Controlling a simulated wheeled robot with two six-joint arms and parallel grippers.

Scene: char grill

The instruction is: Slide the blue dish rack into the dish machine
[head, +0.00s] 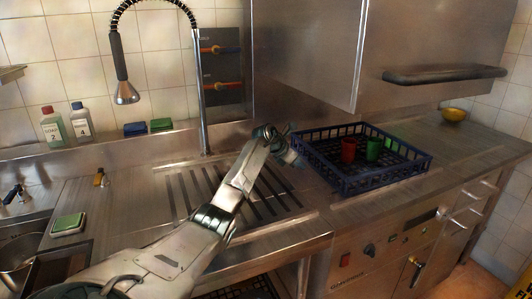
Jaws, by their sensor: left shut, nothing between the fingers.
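The blue dish rack (344,186) sits on the steel counter under the raised hood of the dish machine (305,45). It holds a red cup (348,151) and green cups (373,150). My left gripper (288,152) is shut, with nothing visible in it, at the rack's left end. I cannot tell whether it touches the rack's rim. My right gripper is not in view. The machine's dark handle bar (445,75) runs across the front of the hood.
A ribbed drainboard (190,190) lies left of the rack, with a spray hose (124,90) above it. Soap bottles (52,125) and sponges (160,125) stand on the back ledge. A yellow bowl (453,114) stands at the far right; the counter before it is clear.

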